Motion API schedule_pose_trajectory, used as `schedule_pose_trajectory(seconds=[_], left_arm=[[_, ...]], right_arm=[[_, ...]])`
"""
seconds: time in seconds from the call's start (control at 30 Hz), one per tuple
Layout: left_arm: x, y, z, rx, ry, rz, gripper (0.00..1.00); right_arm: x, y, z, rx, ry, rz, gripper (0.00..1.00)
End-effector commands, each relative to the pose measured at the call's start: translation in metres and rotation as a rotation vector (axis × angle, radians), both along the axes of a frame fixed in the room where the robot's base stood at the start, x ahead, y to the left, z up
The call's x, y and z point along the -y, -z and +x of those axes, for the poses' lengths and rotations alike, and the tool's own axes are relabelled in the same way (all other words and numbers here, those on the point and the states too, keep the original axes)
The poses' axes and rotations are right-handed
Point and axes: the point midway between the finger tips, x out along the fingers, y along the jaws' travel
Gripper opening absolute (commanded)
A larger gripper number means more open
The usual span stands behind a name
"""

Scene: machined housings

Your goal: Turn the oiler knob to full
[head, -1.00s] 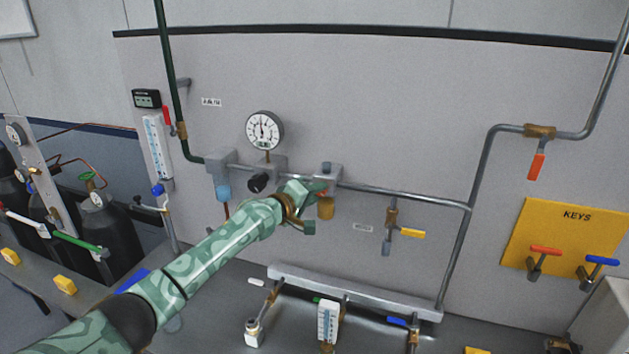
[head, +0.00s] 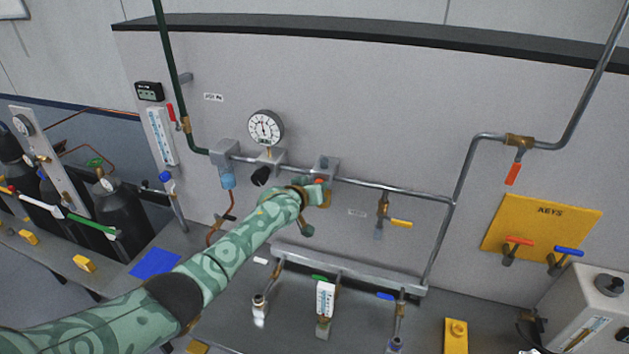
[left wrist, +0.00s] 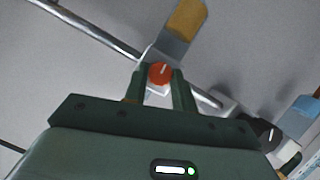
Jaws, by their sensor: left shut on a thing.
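The oiler knob (left wrist: 160,73) is small and orange-red with a white pointer line. It sits on the grey oiler body (left wrist: 171,46) above an amber bowl (left wrist: 186,18) in the left wrist view. My left gripper (left wrist: 161,78) has its fingers on both sides of the knob and is shut on it. My right gripper is in neither view.
A round gauge (head: 266,128) and a black regulator knob (head: 260,176) stand left of the oiler on the pipe. A yellow-handled valve (head: 400,223) hangs to the right. A manifold (head: 350,270) lies below.

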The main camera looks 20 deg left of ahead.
Motion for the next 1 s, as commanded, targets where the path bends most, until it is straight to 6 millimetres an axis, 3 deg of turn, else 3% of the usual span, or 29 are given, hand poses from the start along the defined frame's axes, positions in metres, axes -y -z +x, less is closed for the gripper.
schedule_pose_trajectory(seconds=[0.73, 0.77, 0.8, 1.0], left_arm=[[0.0007, 0.0052, -0.0019, -0.006, 0.0, 0.087, 0.04], [0.0007, 0.0052, -0.0019, -0.006, 0.0, 0.087, 0.35], [0.0007, 0.0048, -0.0018, -0.006, 0.001, 0.087, 0.46], [0.0006, 0.0025, -0.0009, -0.001, 0.0, 0.085, 0.48]], right_arm=[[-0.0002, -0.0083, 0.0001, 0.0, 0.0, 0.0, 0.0], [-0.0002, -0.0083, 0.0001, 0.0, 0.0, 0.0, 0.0], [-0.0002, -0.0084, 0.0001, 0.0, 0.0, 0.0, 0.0], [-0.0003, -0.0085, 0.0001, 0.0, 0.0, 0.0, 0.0]])
